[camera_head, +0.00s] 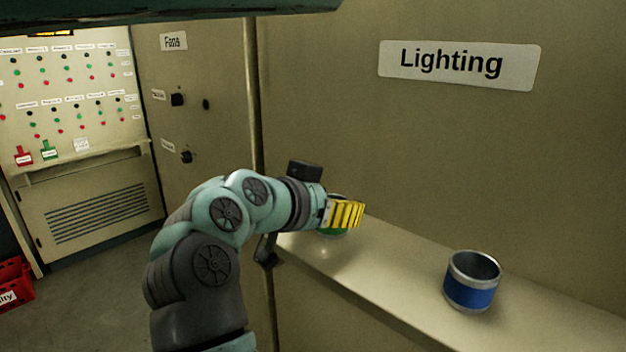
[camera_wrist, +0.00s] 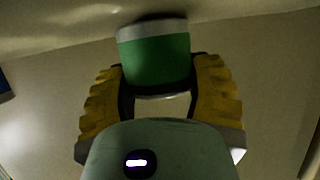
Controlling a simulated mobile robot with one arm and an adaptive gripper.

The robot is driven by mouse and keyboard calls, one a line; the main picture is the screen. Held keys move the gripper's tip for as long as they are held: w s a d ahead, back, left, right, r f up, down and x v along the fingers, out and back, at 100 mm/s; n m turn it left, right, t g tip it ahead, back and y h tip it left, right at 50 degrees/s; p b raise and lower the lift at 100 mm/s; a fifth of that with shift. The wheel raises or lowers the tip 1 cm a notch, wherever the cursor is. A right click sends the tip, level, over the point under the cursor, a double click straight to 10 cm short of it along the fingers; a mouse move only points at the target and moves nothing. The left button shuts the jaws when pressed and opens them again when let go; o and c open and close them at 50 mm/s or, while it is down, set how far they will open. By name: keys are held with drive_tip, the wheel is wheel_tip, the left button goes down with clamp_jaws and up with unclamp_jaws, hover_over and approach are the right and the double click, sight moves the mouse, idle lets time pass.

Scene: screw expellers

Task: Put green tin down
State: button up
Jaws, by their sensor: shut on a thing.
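The green tin (camera_wrist: 155,58) has a green band and a pale metal rim. In the wrist view it sits between the two yellow ribbed fingers of my gripper (camera_wrist: 162,92), which are shut on it. In the head view my gripper (camera_head: 344,214) is over the far left part of the ledge, and only a small green part of the tin (camera_head: 333,232) shows below the fingers. The tin is at the ledge surface or just above it; I cannot tell whether it touches.
A blue tin (camera_head: 470,281) stands upright and open on the ledge (camera_head: 400,262), to the right. The ledge between is clear. A wall panel with a "Lighting" sign (camera_head: 459,64) rises behind. A red crate (camera_head: 14,287) is on the floor at left, below a control panel (camera_head: 70,85).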

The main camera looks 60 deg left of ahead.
drive_tip(key=shift+d+f, duration=0.1)
drive_tip(key=shift+f, duration=0.1)
drive_tip(key=o, duration=1.2)
drive_tip(key=shift+o, duration=0.2)
drive_tip(key=shift+r, duration=0.15)
drive_tip(key=b+v, duration=0.3)
drive_tip(key=v, duration=0.9)
drive_tip(key=shift+b, duration=0.3)
drive_tip(key=shift+s, duration=0.1)
